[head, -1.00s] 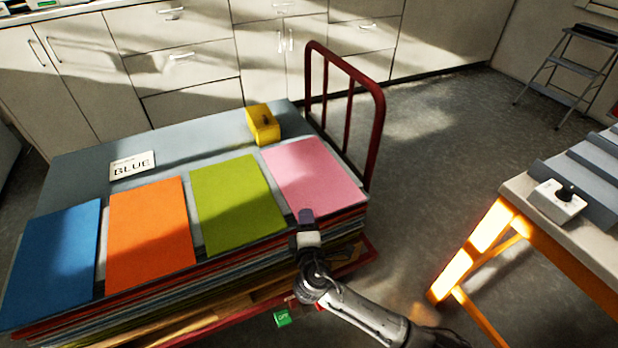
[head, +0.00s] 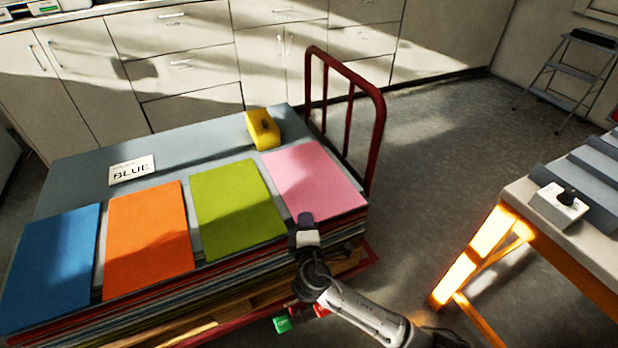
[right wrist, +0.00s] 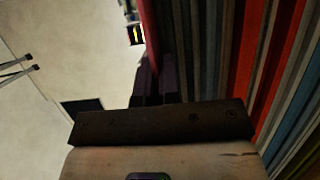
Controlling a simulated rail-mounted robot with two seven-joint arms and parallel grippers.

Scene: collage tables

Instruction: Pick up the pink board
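The pink board (head: 315,178) lies flat at the right end of a row of coloured boards on top of the cart's stack. My right gripper (head: 306,222) is at the near edge of the pink board, its tip overlapping that edge in the head view. In the right wrist view the dark fingers (right wrist: 152,85) are beside the layered edges of the stack, with a thin pinkish-red edge just above them. Whether the fingers are apart or closed on the board's edge cannot be made out. My left gripper is not in view.
Green (head: 238,208), orange (head: 148,238) and blue (head: 52,262) boards lie to the left. A red rail (head: 378,130) stands at the cart's right end. An orange-legged table (head: 520,195) stands right, across open floor.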

